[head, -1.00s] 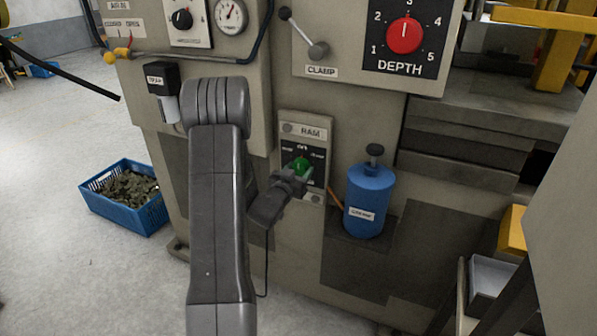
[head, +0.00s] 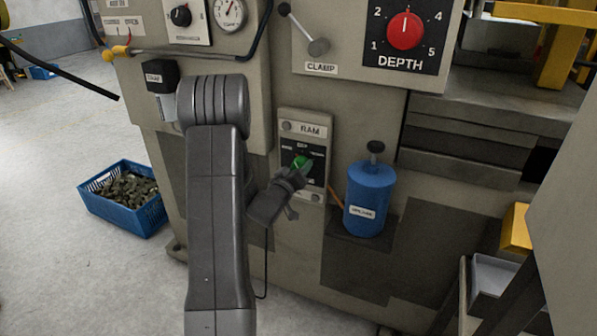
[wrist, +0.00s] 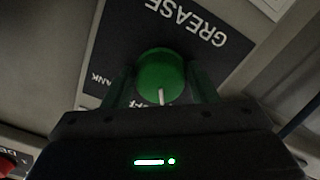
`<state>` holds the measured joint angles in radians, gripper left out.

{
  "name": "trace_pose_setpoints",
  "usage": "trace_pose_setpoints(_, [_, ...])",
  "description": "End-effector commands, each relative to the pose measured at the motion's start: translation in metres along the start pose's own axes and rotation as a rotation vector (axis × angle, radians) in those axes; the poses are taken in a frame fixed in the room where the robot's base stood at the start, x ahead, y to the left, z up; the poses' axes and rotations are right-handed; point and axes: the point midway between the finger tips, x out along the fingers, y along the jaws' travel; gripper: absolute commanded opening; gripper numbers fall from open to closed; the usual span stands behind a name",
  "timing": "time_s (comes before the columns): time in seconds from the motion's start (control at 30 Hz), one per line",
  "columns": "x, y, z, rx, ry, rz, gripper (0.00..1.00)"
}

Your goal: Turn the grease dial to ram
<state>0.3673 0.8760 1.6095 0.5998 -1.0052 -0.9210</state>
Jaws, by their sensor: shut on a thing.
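The green grease dial (head: 301,162) sits on a dark panel under a RAM sign (head: 310,131) on the machine front. In the wrist view the dial (wrist: 160,74) is between my two fingers, and my gripper (wrist: 162,84) is shut on it. The panel's GREASE lettering shows upside down there, with TANK at the left and part of OFF below the dial. The white pointer mark (wrist: 162,96) lies to the right of OFF in that view, which is the panel's left side. The left label is too small to read. My gripper (head: 297,172) hides the panel's lower part in the head view.
A blue grease canister (head: 369,195) stands on a small ledge just right of the panel. A clamp lever (head: 304,30) and a red depth dial (head: 405,31) are above. A blue crate (head: 150,216) is on the floor at left.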

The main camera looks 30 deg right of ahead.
Motion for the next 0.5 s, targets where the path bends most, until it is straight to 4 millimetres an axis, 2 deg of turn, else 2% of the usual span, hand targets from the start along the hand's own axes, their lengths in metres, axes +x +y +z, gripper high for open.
trace_pose_setpoints(0.5, [-0.0002, 0.0013, -0.0004, -0.389, -0.001, -0.001, 0.29])
